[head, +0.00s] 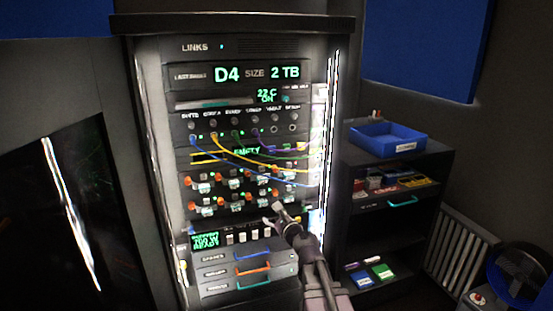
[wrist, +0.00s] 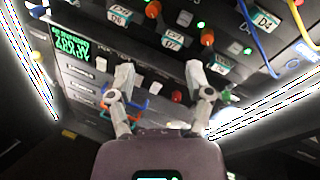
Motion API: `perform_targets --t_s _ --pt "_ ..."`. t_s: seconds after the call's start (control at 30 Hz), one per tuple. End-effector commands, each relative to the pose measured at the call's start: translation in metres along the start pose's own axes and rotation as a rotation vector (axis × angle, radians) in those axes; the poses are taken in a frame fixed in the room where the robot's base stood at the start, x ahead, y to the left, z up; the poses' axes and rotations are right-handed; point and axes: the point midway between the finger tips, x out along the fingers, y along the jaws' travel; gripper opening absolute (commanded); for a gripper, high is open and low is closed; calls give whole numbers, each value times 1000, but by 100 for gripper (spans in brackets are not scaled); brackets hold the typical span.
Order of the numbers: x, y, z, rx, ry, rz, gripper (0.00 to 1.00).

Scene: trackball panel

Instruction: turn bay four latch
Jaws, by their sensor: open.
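The rack (head: 146,100) shows two rows of drive bays with orange latches in the head view; their labels are too small to read there. In the wrist view a D4 label (wrist: 265,20) is at the upper right. D7 (wrist: 172,42) and D8 (wrist: 222,70) labels sit lower, with an orange latch (wrist: 207,37) between them. I cannot tell which latch belongs to bay four. My gripper (head: 275,212) is just below the lower bay row, right of centre. In the wrist view my gripper (wrist: 158,72) is open and empty, its fingertips apart and below the D7 label.
Blue and yellow cables (head: 240,151) droop across the rack above the bays. A green power screen (head: 205,241) and drawers with coloured handles (head: 252,270) lie below. A shelf with a blue tray (head: 388,139) stands at the right. A fan (head: 518,272) is at the lower right.

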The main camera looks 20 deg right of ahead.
Motion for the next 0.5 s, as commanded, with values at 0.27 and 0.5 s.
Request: perform_targets --t_s 0.27,0.5 --pt "-8 -64 46 286 -29 -154 66" --pt "-13 -87 55 412 -45 -220 66"
